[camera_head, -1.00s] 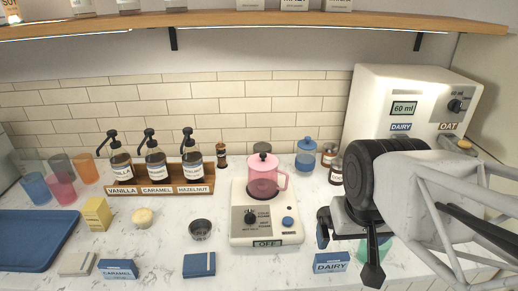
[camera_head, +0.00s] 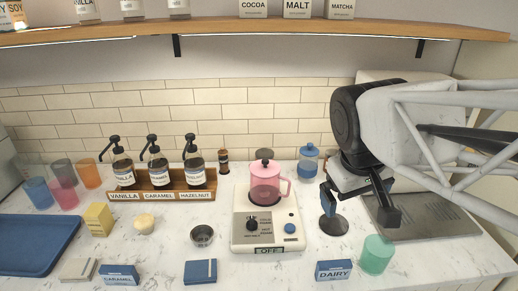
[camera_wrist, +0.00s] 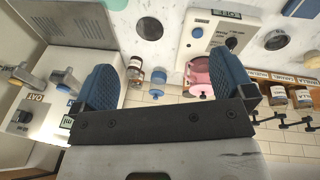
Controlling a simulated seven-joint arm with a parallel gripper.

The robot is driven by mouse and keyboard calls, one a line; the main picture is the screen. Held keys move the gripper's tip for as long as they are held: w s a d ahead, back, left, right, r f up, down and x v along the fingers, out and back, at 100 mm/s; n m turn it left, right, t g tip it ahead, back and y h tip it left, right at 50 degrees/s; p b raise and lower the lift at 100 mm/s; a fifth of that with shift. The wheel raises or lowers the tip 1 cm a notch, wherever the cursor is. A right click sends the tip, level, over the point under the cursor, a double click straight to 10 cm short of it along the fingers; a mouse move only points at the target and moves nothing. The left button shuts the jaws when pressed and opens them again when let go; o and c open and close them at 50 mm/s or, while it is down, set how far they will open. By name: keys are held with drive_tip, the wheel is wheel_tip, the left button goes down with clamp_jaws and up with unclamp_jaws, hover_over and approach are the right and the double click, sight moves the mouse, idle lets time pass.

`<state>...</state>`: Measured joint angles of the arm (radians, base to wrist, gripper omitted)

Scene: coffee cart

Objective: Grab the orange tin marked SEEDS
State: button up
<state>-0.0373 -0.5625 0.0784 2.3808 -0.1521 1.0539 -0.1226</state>
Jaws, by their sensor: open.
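No orange tin marked SEEDS shows in either view. My gripper (camera_head: 358,208) is open and empty at the right of the counter in the head view, in front of the drinks machine. In the wrist view its two blue pads (camera_wrist: 168,85) stand wide apart with nothing between them. White tins marked COCOA (camera_head: 253,8), MALT (camera_head: 297,8) and MATCHA (camera_head: 341,9) stand on the upper shelf, their tops cut off by the picture edge.
The wooden shelf (camera_head: 240,26) runs along the top. A blender-like machine with a pink jug (camera_head: 265,183), a syrup rack (camera_head: 160,196), a green cup (camera_head: 377,253), a DAIRY box (camera_head: 333,271) and a blue tray (camera_head: 35,243) stand on the counter.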

drive_tip(key=w+r+n+h, duration=0.25)
drive_tip(key=w+n, duration=0.35)
drive_tip(key=w, duration=0.7)
drive_tip(key=n+t+h, duration=0.4)
drive_tip(key=n+h, duration=0.2)
drive_tip(key=n, duration=1)
hover_over(260, 154)
drive_tip(key=s+a, duration=0.2)
wheel_tip(260, 154, down, 4)
drive_tip(key=f, duration=1.7)
drive_tip(key=shift+w+d+f, duration=0.1)
drive_tip(key=shift+w+f, duration=0.2)
drive_tip(key=shift+f, duration=0.05)
drive_tip(key=shift+x, duration=2.45)
